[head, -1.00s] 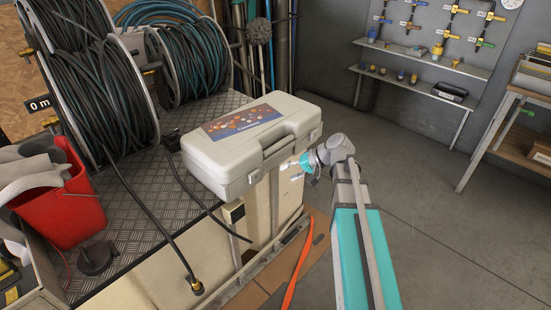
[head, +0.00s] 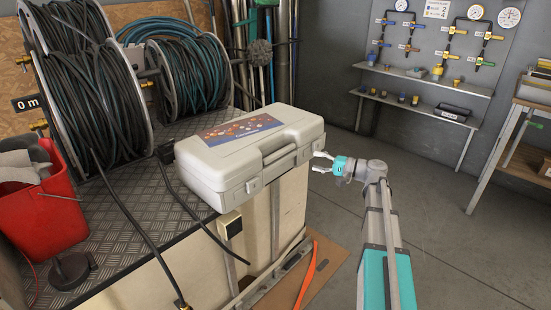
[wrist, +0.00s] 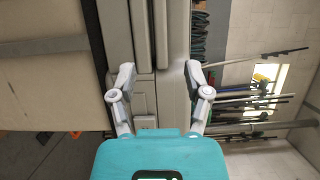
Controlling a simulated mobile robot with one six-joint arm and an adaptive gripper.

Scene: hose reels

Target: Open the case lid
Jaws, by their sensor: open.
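The closed light-grey case (head: 215,172) lies on the metal-plated bench top, with a coloured label on its lid (head: 235,131). Its handle and latches are on the front side, facing my arm. My gripper (head: 316,162) is at the right end of that front side, level with the case. In the wrist view my open gripper (wrist: 158,75) has one finger on each side of the case edge (wrist: 145,40). A latch (wrist: 145,103) shows between the fingers. Whether the fingers touch the case cannot be told.
Hose reels (head: 90,90) stand behind and left of the case. A red bucket (head: 45,215) is at the left. A black hose (head: 130,225) runs over the bench. The floor (head: 430,200) to the right is clear.

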